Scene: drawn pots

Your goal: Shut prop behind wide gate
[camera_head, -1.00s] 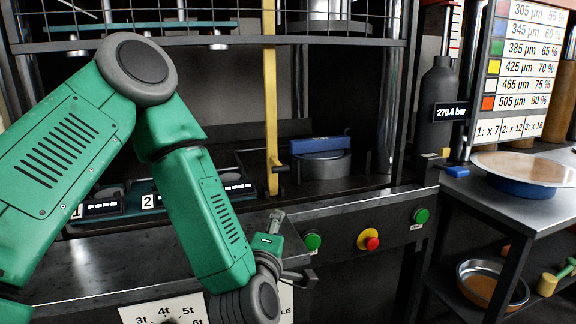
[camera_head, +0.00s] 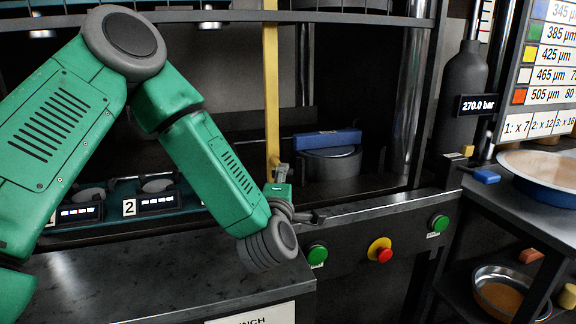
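The yellow prop bar (camera_head: 271,90) stands upright in front of the press opening, and its upper end runs out of view. Its lower end is hidden behind my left gripper. The wide gate's lower rail (camera_head: 350,16) crosses the top of the head view, raised above the opening, with a little wire mesh showing. My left gripper (camera_head: 301,194) is open and empty, its two fingers spread apart. It is just in front of the prop's lower end, and I cannot tell whether they touch. My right gripper is not in view.
A blue block (camera_head: 327,139) lies on a grey cylinder (camera_head: 331,164) inside the press. Green buttons (camera_head: 317,255) and a red-and-yellow stop button (camera_head: 381,251) line the front panel. A side table at right holds a pan (camera_head: 545,178). Numbered gauges (camera_head: 157,202) stand at left.

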